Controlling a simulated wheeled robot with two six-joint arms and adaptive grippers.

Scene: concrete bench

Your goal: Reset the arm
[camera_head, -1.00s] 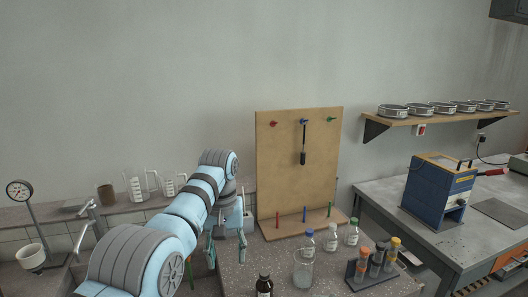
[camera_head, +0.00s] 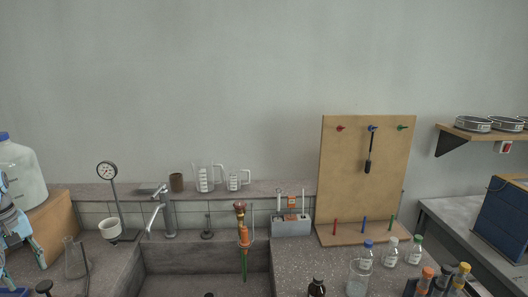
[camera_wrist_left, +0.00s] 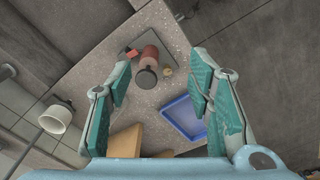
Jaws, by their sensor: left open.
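My left gripper (camera_head: 30,278) is at the lower left edge of the head view, with part of its arm cut off by the frame. Its fingers point down, beside a conical flask (camera_head: 75,262) and in front of a wooden box. In the left wrist view the left gripper (camera_wrist_left: 161,62) is open, its teal pads wide apart with nothing between them in its grasp. Below it lie a blue tray (camera_wrist_left: 182,119) and a reddish-brown bottle with a dark round top (camera_wrist_left: 147,72). My right gripper is not in view.
A large white bottle (camera_head: 22,172) stands on the wooden box at left. A sink with a tap (camera_head: 165,215) is right of the gauge stand (camera_head: 108,195). A white cup (camera_wrist_left: 55,119) shows in the wrist view.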

